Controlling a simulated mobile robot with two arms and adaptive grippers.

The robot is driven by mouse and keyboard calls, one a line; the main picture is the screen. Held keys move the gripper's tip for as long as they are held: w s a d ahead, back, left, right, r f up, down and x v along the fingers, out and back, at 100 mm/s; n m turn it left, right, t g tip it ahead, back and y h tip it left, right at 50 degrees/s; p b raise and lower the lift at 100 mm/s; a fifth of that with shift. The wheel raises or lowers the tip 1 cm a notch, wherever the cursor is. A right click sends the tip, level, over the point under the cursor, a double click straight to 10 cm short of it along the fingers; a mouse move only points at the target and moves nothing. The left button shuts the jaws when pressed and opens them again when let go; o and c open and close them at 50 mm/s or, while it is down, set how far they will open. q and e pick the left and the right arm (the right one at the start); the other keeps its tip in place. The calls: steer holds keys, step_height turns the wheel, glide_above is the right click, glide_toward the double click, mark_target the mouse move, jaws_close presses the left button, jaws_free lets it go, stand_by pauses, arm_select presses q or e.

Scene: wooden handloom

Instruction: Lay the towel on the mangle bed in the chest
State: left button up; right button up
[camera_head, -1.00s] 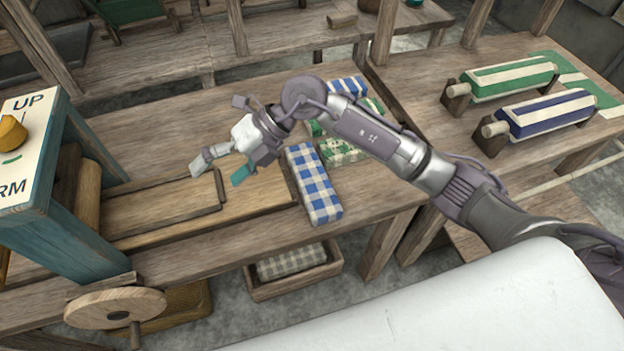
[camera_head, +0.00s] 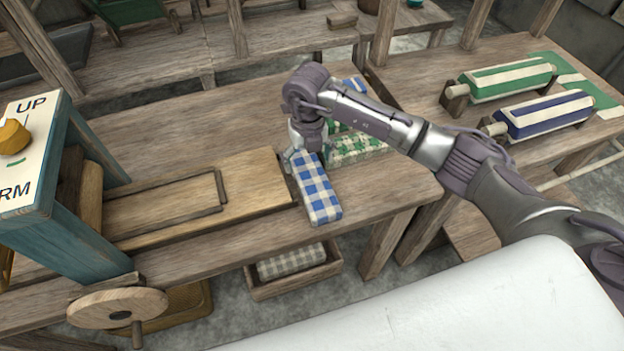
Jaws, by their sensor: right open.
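A folded blue-and-white checked towel (camera_head: 319,194) lies on the wooden table just right of the mangle bed's end. My right gripper (camera_head: 303,158) points down at the towel's far end; its fingers are partly hidden, and it is open. I cannot tell whether the fingers touch the cloth. The mangle bed (camera_head: 255,190) is a flat wooden board, and a smaller framed board (camera_head: 165,208) lies on it. Nothing cloth lies on the bed. The teal mangle chest (camera_head: 85,235) stands at the left. My left gripper is not in view.
Green checked cloth (camera_head: 358,150) and another blue checked cloth (camera_head: 354,85) lie behind the towel, partly under my right arm. A crate (camera_head: 270,290) with a grey checked cloth sits below. Green (camera_head: 510,78) and blue (camera_head: 550,112) striped rolls are on the right table.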

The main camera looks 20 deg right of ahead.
mark_target(310, 174)
steer(key=f, duration=0.2)
steer(key=f+p, duration=0.1)
steer(key=f, duration=0.1)
steer(key=shift+s+d, duration=0.15)
steer(key=shift+s, duration=0.25)
steer(key=shift+f, duration=0.7)
steer(key=shift+w+r, duration=0.1)
steer(key=c, duration=1.1)
